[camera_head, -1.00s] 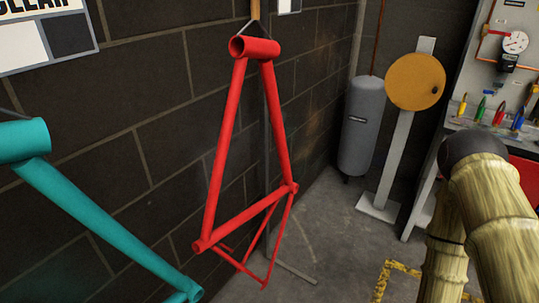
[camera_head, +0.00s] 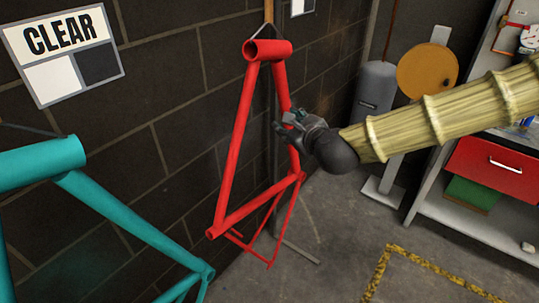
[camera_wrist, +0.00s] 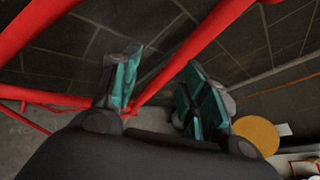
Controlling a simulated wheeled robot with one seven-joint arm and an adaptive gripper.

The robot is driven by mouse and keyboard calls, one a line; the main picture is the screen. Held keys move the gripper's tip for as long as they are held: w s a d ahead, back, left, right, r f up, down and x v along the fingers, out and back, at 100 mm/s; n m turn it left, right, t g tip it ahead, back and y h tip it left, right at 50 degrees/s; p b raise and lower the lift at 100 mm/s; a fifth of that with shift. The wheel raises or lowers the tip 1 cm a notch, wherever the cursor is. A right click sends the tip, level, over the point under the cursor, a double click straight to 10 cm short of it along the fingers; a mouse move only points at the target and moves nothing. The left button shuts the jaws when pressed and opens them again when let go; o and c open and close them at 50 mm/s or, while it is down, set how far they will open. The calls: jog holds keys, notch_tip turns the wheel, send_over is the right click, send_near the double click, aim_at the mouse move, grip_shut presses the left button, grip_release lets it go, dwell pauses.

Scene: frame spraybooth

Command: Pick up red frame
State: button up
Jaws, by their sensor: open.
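The red frame (camera_head: 231,160) hangs upright by its top tube end from a hook on a stand, in front of the dark block wall in the head view. My gripper (camera_head: 281,128) is at the frame's right-hand tube, about halfway up. In the wrist view my gripper (camera_wrist: 158,88) is open, and a red tube of the red frame (camera_wrist: 190,55) runs diagonally between its two teal-padded fingers. The fingers stand apart on either side of the tube. I cannot tell whether either pad touches it.
A teal frame (camera_head: 130,220) hangs at the near left, below a CLEAR sign (camera_head: 62,48). At the right stand a grey tank (camera_head: 374,92), an orange disc on a post (camera_head: 427,71) and a bench with a red drawer (camera_head: 492,169). The floor between is mostly clear.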

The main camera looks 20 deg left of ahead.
aim_at(270, 12)
notch_tip(270, 12, up, 24)
jog(key=a+r+m+t+y+p, duration=0.1)
jog(key=a+m+t+y+p, duration=0.15)
jog(key=m, duration=0.35)
jog(key=shift+t+h, duration=0.25)
jog(key=p+x, duration=0.1)
jog(key=x, duration=0.4)
jog(key=shift+w+d+r, duration=0.1)
jog(key=shift+r, duration=0.1)
jog(key=shift+p+x, duration=0.7)
jog(key=shift+x, duration=0.05)
jog(key=p+x, duration=0.2)
jog(key=x, duration=0.1)
jog(key=shift+w+a+f, duration=0.25)
jog(key=shift+w, duration=0.35)
grip_shut()
